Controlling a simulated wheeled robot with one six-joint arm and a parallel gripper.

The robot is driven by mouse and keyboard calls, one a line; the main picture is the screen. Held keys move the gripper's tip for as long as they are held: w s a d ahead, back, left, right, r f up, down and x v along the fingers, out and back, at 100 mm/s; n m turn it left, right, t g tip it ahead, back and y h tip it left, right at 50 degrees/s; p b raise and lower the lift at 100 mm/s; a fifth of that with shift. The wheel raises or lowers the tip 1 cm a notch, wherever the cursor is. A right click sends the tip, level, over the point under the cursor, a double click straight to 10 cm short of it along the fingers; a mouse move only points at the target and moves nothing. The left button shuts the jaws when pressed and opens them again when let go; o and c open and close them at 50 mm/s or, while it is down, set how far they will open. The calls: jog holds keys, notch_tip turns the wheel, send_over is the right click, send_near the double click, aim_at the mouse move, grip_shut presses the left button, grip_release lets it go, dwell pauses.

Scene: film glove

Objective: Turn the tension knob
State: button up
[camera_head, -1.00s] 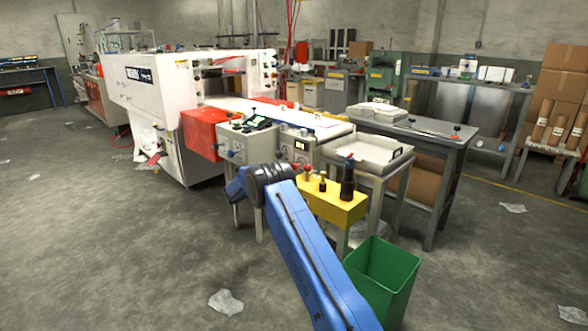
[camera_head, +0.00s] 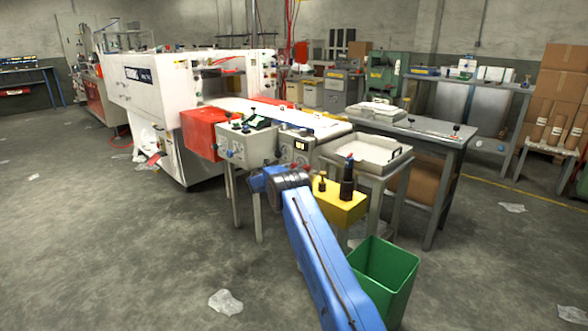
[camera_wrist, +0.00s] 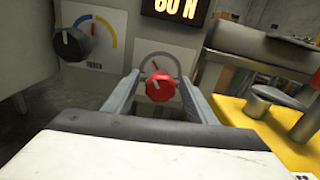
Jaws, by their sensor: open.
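I cannot tell from a label which is the tension knob. My gripper (camera_wrist: 159,77) is open, with its fingers on either side of the red knob in the picture. Contact is not visible. In the head view my wrist hides the fingers.
A yellow block (camera_head: 338,206) with dark metal posts stands close at the right. A grey control box (camera_head: 248,145), the white machine (camera_head: 145,90) and a metal table with a tray (camera_head: 372,149) are around. A green bin (camera_head: 383,272) is beside my arm. Floor at left is mostly clear.

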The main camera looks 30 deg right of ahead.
jog(key=c, duration=1)
jog(key=shift+c, duration=0.2)
jog(key=shift+m, duration=0.4)
jog(key=m, duration=0.6)
jog(key=shift+m, duration=0.4)
jog(key=m, duration=0.4)
jog(key=shift+f, duration=0.1)
jog(key=shift+m, duration=1.9)
jog(key=shift+s, duration=0.1)
